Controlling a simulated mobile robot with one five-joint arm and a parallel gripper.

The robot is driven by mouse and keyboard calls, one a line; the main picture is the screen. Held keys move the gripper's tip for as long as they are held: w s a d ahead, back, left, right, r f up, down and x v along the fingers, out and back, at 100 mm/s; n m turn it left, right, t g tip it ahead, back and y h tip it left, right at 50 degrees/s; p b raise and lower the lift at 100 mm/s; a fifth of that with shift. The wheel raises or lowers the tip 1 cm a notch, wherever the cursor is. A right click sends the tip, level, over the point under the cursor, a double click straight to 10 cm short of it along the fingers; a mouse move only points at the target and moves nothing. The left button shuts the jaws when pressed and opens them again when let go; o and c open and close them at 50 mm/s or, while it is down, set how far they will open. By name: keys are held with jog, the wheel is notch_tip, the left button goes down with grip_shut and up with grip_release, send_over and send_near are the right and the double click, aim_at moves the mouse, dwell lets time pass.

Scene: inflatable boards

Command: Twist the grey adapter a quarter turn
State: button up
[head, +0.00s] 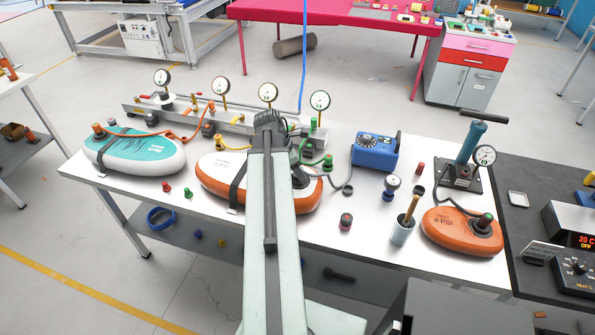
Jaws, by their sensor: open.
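My arm reaches forward over the white table, and its dark end (268,120) stands above the back edge of the middle board. My gripper is open, but the arm mostly hides the jaws from behind. The middle board (215,178) is white and orange with a dark strap, partly covered by my arm. A dark valve fitting (300,177) sits on its right part. A small grey round piece (347,189) stands on the table right of this board, near a grey hose; I cannot tell whether it is the grey adapter. No gripper contact with it shows.
A teal board (130,150) lies left, with an orange hose. A rail with several gauges (268,93) runs behind. A blue pump box (374,152), a cup (403,231), an orange board (455,234) and a tall hand pump (468,150) stand right. Small caps lie about.

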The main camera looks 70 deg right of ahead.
grip_shut()
jog(key=shift+s+a+n+t+h, duration=0.15)
jog(key=shift+n+t+h, duration=0.2)
jog(key=shift+n, duration=0.65)
jog(key=n, duration=0.1)
jog(key=n+t, duration=0.1)
jog(key=n, duration=0.1)
jog(key=shift+w+h, duration=0.2)
jog(key=shift+h, duration=0.05)
grip_release()
jog(key=shift+r, duration=0.1)
